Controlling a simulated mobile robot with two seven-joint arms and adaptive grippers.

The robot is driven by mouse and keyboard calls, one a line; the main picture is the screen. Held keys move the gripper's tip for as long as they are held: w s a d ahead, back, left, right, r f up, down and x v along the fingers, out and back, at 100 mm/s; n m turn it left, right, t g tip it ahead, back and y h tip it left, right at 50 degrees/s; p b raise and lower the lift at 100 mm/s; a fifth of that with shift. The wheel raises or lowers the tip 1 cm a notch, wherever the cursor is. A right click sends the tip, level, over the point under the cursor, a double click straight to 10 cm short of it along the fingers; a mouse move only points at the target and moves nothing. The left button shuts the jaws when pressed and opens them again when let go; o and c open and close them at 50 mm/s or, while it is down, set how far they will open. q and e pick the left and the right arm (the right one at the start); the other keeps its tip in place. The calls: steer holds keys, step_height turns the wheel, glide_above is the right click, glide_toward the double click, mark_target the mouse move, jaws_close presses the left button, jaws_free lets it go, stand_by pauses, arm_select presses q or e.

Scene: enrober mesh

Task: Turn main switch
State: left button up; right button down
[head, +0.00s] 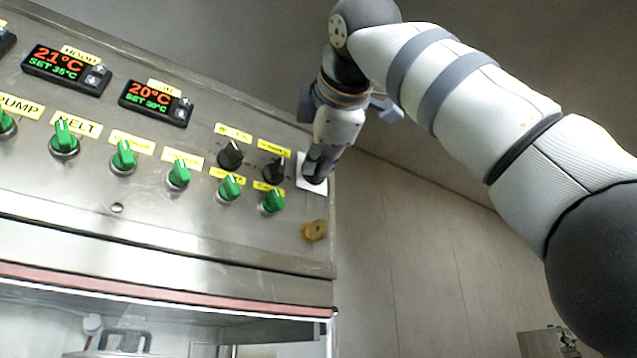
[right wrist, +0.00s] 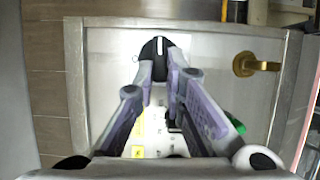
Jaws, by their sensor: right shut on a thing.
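The main switch is a black rotary knob on a white square plate (head: 318,187) at the right end of the steel control panel. My right gripper (head: 316,166) reaches down to it from above and covers most of the knob in the head view. In the right wrist view the black knob (right wrist: 155,46), with a white mark on it, shows between and just beyond the fingertips of my right gripper (right wrist: 160,72). The fingers are shut on the knob. My left gripper is in neither view.
Green knobs (head: 178,174) and black knobs (head: 230,155) with yellow labels sit left of the switch. A brass fitting (head: 314,231) is below it. Two temperature displays (head: 156,102) are at upper left. Free room lies right of the panel edge.

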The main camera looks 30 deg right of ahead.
steer(key=shift+m, duration=0.3)
stand_by(0.4)
steer(key=c, duration=1.7)
jaws_free()
steer(key=shift+o, duration=0.2)
steer(key=v, duration=1.2)
steer(key=shift+r, duration=0.2)
